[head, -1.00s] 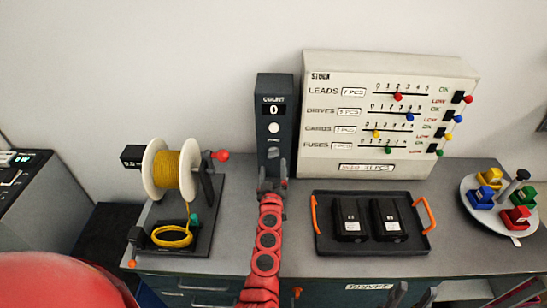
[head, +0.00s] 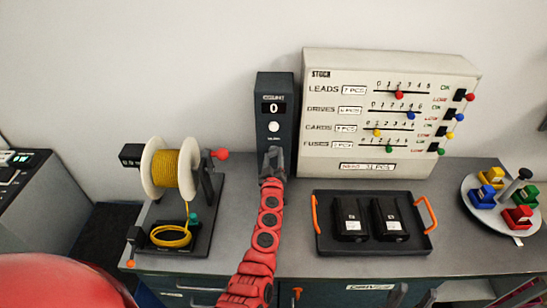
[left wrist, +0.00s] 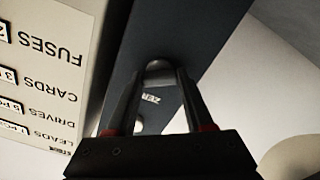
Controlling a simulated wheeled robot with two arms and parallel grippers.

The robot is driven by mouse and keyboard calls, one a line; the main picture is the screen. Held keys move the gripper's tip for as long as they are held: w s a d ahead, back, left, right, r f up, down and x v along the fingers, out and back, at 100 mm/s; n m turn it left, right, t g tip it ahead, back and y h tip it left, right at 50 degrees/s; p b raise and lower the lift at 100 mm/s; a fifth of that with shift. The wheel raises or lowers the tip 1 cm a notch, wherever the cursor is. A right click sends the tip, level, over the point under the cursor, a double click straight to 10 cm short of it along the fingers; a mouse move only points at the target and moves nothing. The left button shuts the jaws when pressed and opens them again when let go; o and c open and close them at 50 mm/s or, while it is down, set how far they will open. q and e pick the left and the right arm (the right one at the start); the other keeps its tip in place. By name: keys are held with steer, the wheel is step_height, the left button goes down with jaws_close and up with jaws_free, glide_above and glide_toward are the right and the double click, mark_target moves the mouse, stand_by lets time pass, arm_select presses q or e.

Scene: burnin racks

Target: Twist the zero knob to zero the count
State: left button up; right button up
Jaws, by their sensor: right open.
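The count box (head: 275,100) is a dark upright panel with a display reading 0 and a white round spot (head: 274,127) below it. The zero knob (left wrist: 159,68), a small grey rounded knob, shows in the left wrist view beside the upside-down ZERO label. My left gripper (head: 272,152) is at the lower front of the box and hides the knob in the head view. In the left wrist view its fingertips (left wrist: 160,74) lie on either side of the knob; whether they press on it is unclear. My right gripper (head: 412,296) is open and empty at the bottom edge.
The stock board (head: 388,165) stands close right of the count box. A black tray (head: 372,247) with two black drives lies in front of it. A yellow wire spool (head: 173,172) stands at left. A round plate (head: 470,205) with coloured blocks is at far right.

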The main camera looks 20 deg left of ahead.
arm_select(q)
jaws_close()
steer(key=shift+n, duration=0.3)
steer(key=n+b, duration=0.1)
steer(key=n, duration=0.4)
steer(key=shift+a+f+b, duration=0.1)
steer(key=shift+b, duration=0.2)
steer(key=n+b, duration=0.2)
steer(key=n, duration=0.4)
steer(key=shift+n, duration=0.3)
steer(key=o, duration=0.7)
jaws_free()
steer(key=shift+c, duration=0.2)
